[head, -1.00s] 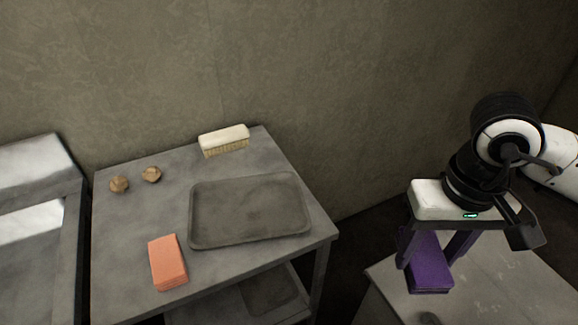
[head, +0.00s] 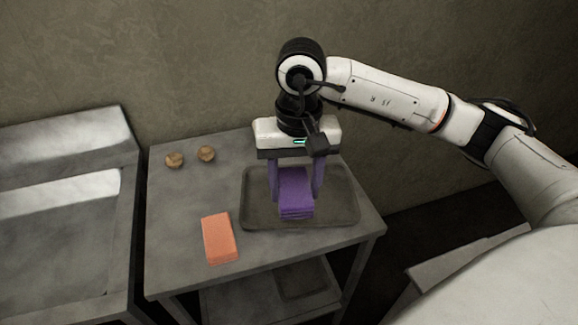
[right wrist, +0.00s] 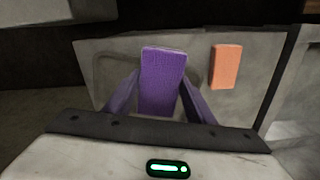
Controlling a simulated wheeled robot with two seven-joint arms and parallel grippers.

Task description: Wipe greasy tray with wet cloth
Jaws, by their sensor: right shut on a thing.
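The grey tray (head: 343,212) lies flat on the grey table. My right gripper (head: 296,195) is over the tray, pointing down, shut on a folded purple cloth (head: 296,204). The cloth hangs between the two fingers, and I cannot tell whether its lower edge touches the tray. In the right wrist view the purple cloth (right wrist: 162,82) stands between the fingers (right wrist: 160,100), with part of the tray (right wrist: 115,72) behind it. My left gripper is not in view.
An orange sponge-like block (head: 220,239) lies on the table (head: 178,220) left of the tray. Two small brown lumps (head: 175,160) sit at the back left. A sink-like metal unit (head: 60,240) stands at left. A wall rises behind.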

